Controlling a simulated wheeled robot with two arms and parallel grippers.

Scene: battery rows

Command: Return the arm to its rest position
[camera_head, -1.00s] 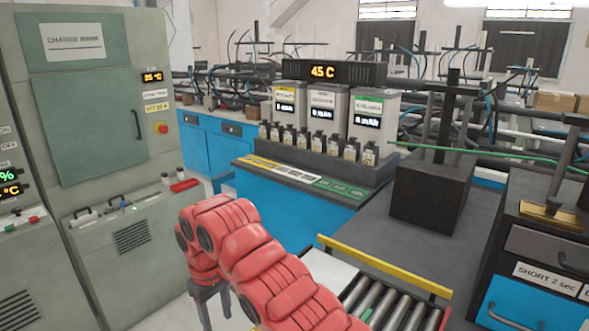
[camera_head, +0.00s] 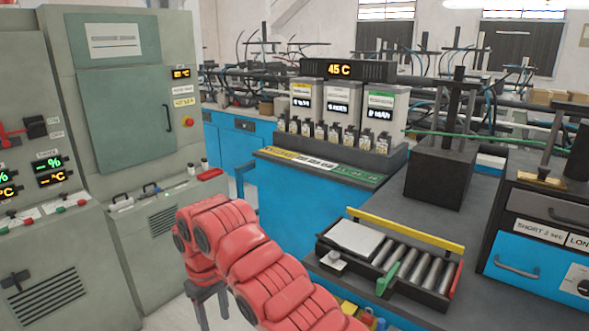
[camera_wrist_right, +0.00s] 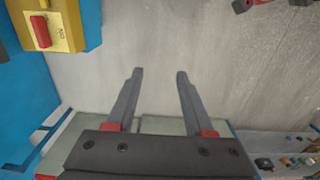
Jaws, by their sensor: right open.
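My red arm rises from the bottom of the head view and bends over at left of centre. Its dark gripper (camera_head: 212,312) hangs below the bend, pointing down, in front of the grey cabinet. In the right wrist view my right gripper (camera_wrist_right: 159,75) is open, its two grey fingers apart with nothing between them. Bare grey floor (camera_wrist_right: 225,45) lies beyond the fingertips. My left gripper is not in view.
A grey charging cabinet (camera_head: 130,110) stands at left. A blue counter (camera_head: 285,200) carries cells under a 45 C display (camera_head: 346,69). A roller tray (camera_head: 440,288) lies right of my arm. A yellow box with a red switch (camera_wrist_right: 42,32) shows in the wrist view.

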